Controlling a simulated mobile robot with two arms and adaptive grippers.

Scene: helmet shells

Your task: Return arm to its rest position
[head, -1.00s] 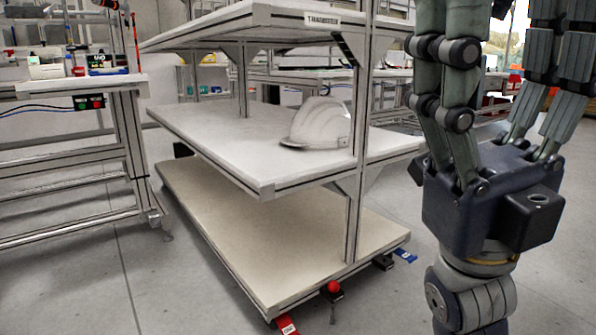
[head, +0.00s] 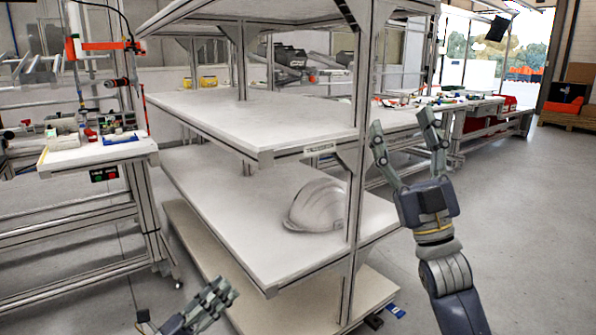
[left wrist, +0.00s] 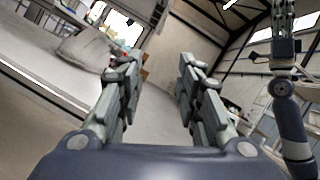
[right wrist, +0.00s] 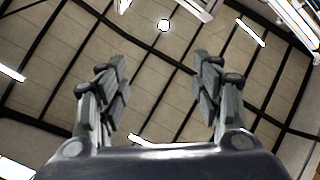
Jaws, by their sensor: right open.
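My right gripper (head: 404,142) points upward beside the right front post of the shelf rack, its fingers spread and empty. In the right wrist view its fingers (right wrist: 162,80) stand well apart with only the ceiling between them. My left gripper (head: 222,296) is low at the bottom of the head view, in front of the rack. In the left wrist view its fingers (left wrist: 158,72) are apart with nothing between them. A white helmet shell (head: 317,206) rests on a lower shelf (head: 230,205), apart from both grippers. It also shows in the left wrist view (left wrist: 86,49).
The rack's upper shelf (head: 240,122) is bare in front. A workbench (head: 95,155) with small items stands at the left. A long bench (head: 475,103) stands at the back right. The floor (head: 530,230) at the right is clear.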

